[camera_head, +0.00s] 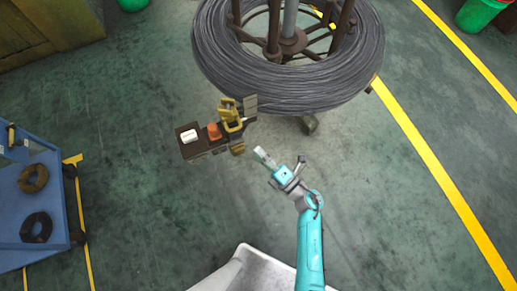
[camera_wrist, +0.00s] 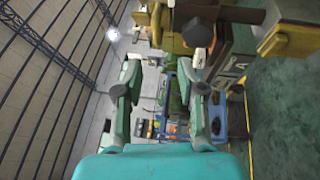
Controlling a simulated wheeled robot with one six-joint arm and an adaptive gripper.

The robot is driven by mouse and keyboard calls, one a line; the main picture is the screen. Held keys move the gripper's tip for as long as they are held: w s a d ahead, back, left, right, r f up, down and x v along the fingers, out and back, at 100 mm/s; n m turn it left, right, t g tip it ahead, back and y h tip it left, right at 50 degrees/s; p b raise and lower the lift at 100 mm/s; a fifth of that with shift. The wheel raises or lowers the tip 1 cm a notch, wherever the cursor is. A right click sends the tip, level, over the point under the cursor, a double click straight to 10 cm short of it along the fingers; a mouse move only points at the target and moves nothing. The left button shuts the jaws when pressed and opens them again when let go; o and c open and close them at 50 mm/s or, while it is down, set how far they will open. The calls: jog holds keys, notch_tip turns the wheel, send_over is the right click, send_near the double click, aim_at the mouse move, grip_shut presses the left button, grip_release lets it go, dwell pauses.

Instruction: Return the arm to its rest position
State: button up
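My teal arm reaches up from the bottom of the head view, and my gripper (camera_head: 264,158) points up and left over the green floor. In the wrist view my gripper (camera_wrist: 165,88) shows two teal and grey fingers spread well apart. Nothing is held between them; only the distant background shows through the gap. In the head view the gripper appears just below and right of a small dark machine with a yellow clamp (camera_head: 231,114), with a visible gap between them.
The dark machine carries a white part (camera_head: 189,136) and an orange part (camera_head: 214,131). A large wire coil (camera_head: 225,68) on a brown stand is at the top. A blue cart (camera_head: 52,168) with dark rings stands at left. Open floor (camera_head: 385,190) lies right of my arm.

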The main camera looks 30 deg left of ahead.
jog(key=shift+d, duration=0.1)
dwell(0.3)
jog(key=s+d+r+m+t+h, duration=0.3)
jog(key=s+d+m+t, duration=0.15)
jog(key=d+m, duration=0.2)
jog(key=s+d+r+m+t+h, duration=0.2)
jog(key=s+d+m+t+h, duration=0.15)
jog(key=s+d+m, duration=0.35)
jog(key=s+d+r+m+t+h, duration=0.2)
jog(key=d+r+m+t+h, duration=0.15)
jog(key=d+m, duration=0.4)
jog(key=s+d+r+m+g+h, duration=0.2)
jog(key=s+d+r+m+h, duration=0.6)
jog(key=s+d+r+m, duration=0.2)
jog(key=s+d+m, duration=0.1)
jog(key=s+m, duration=0.1)
jog(key=shift+s+d+r+g+h, duration=0.2)
jog(key=shift+s+d+g+h, duration=0.1)
jog(key=shift+s+g, duration=0.1)
jog(key=shift+a, duration=0.15)
